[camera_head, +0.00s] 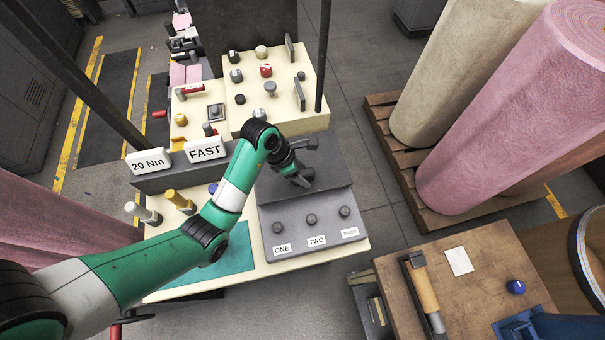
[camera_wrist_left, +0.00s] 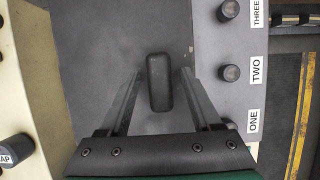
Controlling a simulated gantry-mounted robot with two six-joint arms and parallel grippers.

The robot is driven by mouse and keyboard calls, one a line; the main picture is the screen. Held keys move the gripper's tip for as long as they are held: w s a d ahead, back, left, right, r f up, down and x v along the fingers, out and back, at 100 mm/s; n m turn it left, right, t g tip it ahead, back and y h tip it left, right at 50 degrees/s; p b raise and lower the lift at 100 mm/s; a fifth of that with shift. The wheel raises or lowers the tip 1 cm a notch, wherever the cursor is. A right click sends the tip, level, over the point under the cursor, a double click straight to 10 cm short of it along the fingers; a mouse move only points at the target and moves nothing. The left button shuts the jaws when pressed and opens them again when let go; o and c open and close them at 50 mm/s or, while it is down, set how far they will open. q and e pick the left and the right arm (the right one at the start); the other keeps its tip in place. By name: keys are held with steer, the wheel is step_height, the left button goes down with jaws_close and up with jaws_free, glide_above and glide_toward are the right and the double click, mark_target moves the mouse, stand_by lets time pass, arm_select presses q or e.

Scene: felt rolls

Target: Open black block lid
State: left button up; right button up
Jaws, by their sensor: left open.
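A dark grey block lid (camera_head: 328,183) lies on the back part of a grey box in the head view; it looks flat and closed. In the left wrist view the lid (camera_wrist_left: 105,50) fills the middle and carries a black oblong handle (camera_wrist_left: 159,98). My left gripper (camera_head: 303,181) is over the lid, its fingers pointing down. In the left wrist view the fingers (camera_wrist_left: 161,74) are open, one on each side of the handle, with gaps showing. The head view hides most of the handle behind my gripper. My right gripper is in neither view.
The box's front panel (camera_head: 338,249) has knobs labelled ONE, TWO and THREE. Signs reading 20 Nm (camera_head: 148,161) and FAST (camera_head: 205,150) stand behind my arm. A knob board (camera_head: 283,117) is at the back. A wooden table (camera_head: 394,291) holds a hammer-like tool (camera_head: 424,291).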

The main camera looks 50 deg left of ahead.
arm_select(q)
steer(key=shift+w+f, duration=0.1)
steer(key=shift+f, duration=0.05)
jaws_close()
stand_by(1.4)
